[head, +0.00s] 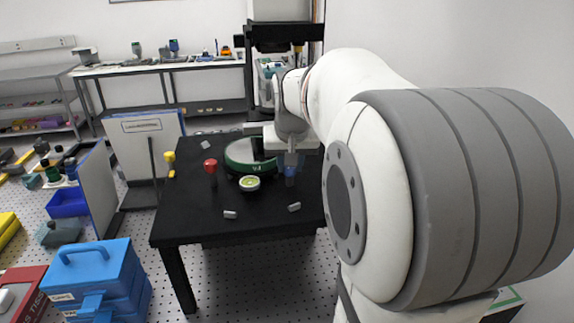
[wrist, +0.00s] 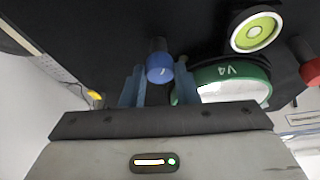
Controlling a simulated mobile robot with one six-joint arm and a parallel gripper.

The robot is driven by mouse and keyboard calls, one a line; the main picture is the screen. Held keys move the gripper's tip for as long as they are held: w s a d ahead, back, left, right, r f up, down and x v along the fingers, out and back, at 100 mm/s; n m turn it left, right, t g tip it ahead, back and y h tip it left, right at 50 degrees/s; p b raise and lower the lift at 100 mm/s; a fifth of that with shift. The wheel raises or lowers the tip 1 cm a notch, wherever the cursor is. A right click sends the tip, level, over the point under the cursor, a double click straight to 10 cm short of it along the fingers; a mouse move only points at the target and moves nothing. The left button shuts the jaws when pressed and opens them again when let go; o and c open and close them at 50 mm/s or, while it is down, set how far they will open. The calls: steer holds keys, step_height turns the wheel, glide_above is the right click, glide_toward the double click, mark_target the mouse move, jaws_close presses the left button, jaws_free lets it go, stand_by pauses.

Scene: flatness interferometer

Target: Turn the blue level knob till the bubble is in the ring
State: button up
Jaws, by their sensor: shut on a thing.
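The blue level knob (head: 290,172) stands on the right part of the black table, below my gripper (head: 289,160). In the wrist view the blue knob (wrist: 160,69) sits between the two fingers of my gripper (wrist: 159,86), which is shut on it. The round level (head: 250,184) has a yellow-green face and a pale rim. It also shows at the top right of the wrist view (wrist: 255,32), with a ring at its middle. I cannot make out clearly where the bubble lies.
A green-rimmed round part marked V4 (head: 238,163) stands beside the blue knob. A red knob (head: 210,165) and a yellow knob (head: 169,158) stand further left. Small grey blocks lie on the black table (head: 190,222). A blue toolbox (head: 95,270) is at the lower left.

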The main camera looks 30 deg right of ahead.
steer(key=shift+m, duration=0.6)
steer(key=shift+r+h, duration=0.1)
steer(key=shift+h, duration=0.2)
steer(key=o, duration=1)
steer(key=shift+c, duration=0.2)
steer(key=shift+b, duration=0.3)
steer(key=b+v, duration=0.1)
steer(key=v, duration=0.6)
steer(key=shift+r, duration=0.35)
steer(key=shift+s+a+f, duration=0.1)
steer(key=shift+a, duration=0.1)
